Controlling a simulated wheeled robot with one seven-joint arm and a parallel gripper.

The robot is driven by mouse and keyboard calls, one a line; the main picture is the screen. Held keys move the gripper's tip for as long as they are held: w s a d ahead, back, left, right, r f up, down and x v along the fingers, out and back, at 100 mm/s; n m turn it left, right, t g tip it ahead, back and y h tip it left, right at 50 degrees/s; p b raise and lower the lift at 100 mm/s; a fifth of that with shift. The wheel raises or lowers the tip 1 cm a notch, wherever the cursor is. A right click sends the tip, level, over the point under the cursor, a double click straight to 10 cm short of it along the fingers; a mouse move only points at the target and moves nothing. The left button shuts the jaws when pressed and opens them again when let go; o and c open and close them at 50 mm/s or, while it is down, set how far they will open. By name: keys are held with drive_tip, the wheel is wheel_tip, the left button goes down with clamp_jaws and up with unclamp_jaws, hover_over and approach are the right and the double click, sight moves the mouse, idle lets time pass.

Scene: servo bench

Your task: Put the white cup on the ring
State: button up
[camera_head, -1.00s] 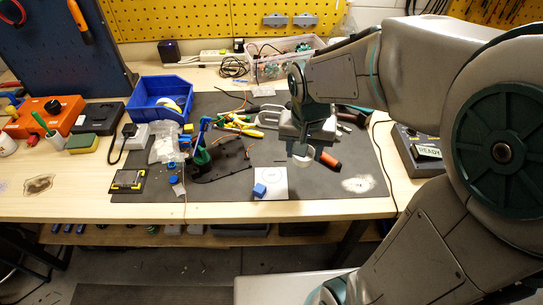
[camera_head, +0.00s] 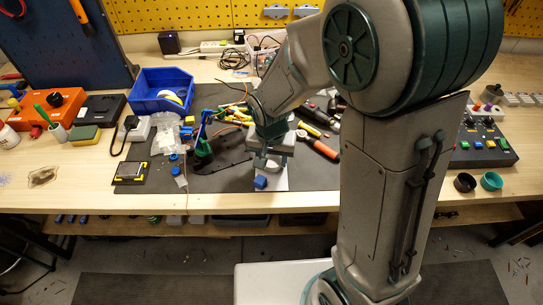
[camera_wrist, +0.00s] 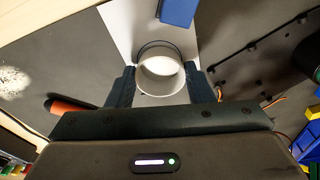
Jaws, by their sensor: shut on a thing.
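The white cup (camera_wrist: 160,78) sits between the two fingers of my gripper (camera_wrist: 164,86), which is shut on it. In the head view my gripper (camera_head: 266,163) is low over the white sheet (camera_head: 281,180) near the bench's front. A dark ring (camera_wrist: 158,44) on the sheet shows as an arc just beyond the cup's rim; the cup hides the rest of it. I cannot tell whether the cup touches the sheet. In the head view my gripper mostly hides the cup.
A blue block (camera_head: 260,182) lies on the sheet close to my gripper; it also shows in the wrist view (camera_wrist: 179,10). Left are a plastic bag (camera_head: 165,137) and a blue bin (camera_head: 165,85). A screwdriver with an orange handle (camera_head: 326,149) lies to the right.

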sight(271, 171)
drive_tip(key=shift+f, duration=0.1)
drive_tip(key=o, duration=0.5)
drive_tip(key=shift+f, duration=0.1)
drive_tip(key=o, duration=0.4)
drive_tip(key=shift+o, duration=0.2)
wheel_tip(271, 171, up, 12)
drive_tip(key=s, duration=0.2)
drive_tip(key=s+d+r+n+t, duration=0.1)
drive_tip(key=s+d+r+n, duration=0.1)
drive_tip(key=s+d, duration=0.8)
drive_tip(key=shift+s+d+r+n+t, duration=0.3)
drive_tip(key=shift+d+r+t, duration=0.15)
drive_tip(key=shift+d, duration=0.5)
